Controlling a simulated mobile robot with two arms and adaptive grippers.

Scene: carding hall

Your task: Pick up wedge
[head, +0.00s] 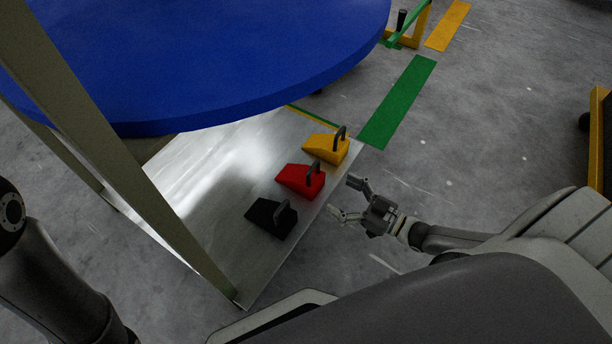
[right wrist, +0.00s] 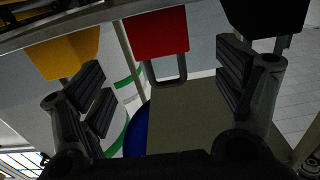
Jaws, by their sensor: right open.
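Three wedges with dark loop handles sit in a row on a shiny metal plate (head: 215,165): a yellow wedge (head: 325,149), a red wedge (head: 298,180) and a black wedge (head: 268,219). My right gripper (head: 345,198) is open and empty, just right of the red wedge and apart from it in the head view. In the right wrist view the red wedge (right wrist: 157,32) and its handle show between the spread fingers (right wrist: 165,80). The yellow wedge (right wrist: 64,52) is at left there and the black wedge (right wrist: 263,18) at right. My left gripper is out of view.
A large blue round top (head: 200,60) overhangs the plate's far side. A grey-green post (head: 125,165) crosses the plate's left part. Green (head: 398,102) and yellow (head: 448,25) strips lie on the grey floor. Bare floor is right of the plate.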

